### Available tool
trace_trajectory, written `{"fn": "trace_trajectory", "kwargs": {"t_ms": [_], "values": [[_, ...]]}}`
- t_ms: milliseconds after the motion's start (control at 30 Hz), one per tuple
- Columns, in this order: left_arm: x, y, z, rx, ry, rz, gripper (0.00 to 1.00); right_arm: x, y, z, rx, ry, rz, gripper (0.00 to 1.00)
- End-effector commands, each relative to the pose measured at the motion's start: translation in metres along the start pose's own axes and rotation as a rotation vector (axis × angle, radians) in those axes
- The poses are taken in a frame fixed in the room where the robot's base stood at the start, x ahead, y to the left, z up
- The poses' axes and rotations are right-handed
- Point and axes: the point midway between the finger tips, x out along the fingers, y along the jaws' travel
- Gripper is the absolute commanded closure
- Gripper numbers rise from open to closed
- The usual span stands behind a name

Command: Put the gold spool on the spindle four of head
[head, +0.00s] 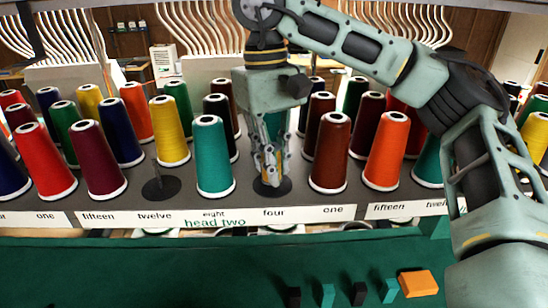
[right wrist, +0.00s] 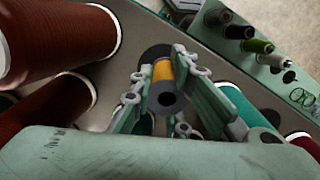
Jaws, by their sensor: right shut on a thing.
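My right gripper (head: 270,178) points down over the place labelled four on head two. It also shows in the right wrist view (right wrist: 160,84), its fingers shut around the gold spool (right wrist: 163,71), whose dark end faces the camera. In the head view the fingers mostly hide the spool. The black base disc (head: 272,188) of spindle four lies just below the fingertips; the disc also shows behind the spool in the right wrist view (right wrist: 153,52). The spindle pin is hidden, so I cannot tell whether the spool is around it. My left gripper is not in view.
A teal cone (head: 213,160) stands close left of the gripper and a brown cone (head: 331,155) close right, with more cones behind. Twelve's disc (head: 162,189) is empty with a bare pin. An orange block (head: 418,283) and small pieces lie on the green surface (head: 150,270) in front.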

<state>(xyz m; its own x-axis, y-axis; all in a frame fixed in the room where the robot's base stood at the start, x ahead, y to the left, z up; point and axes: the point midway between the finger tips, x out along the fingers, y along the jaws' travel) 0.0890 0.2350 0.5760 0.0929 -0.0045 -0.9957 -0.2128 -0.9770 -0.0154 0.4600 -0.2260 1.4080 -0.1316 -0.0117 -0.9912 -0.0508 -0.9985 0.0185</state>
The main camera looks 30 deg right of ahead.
Motion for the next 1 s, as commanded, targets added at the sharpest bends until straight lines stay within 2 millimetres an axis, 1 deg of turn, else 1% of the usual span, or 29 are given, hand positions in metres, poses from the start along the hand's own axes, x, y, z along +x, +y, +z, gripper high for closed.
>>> {"fn": "trace_trajectory", "kwargs": {"t_ms": [200, 567, 833, 967, 1000], "values": [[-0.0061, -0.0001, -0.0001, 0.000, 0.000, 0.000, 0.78, -0.0011, 0.0017, -0.0018, 0.000, 0.000, 0.000, 1.00], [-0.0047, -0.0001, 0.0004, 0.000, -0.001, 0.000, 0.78, 0.0006, 0.0018, -0.0022, 0.000, 0.000, 0.000, 1.00], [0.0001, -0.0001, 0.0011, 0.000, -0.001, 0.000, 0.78, 0.0081, 0.0016, -0.0031, 0.001, 0.000, -0.001, 1.00], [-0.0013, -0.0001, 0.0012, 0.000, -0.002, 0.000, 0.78, 0.0065, 0.0016, -0.0030, 0.001, 0.000, -0.001, 1.00], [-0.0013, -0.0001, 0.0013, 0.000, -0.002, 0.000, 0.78, 0.0065, 0.0016, -0.0030, 0.001, 0.000, -0.001, 0.84]]}}
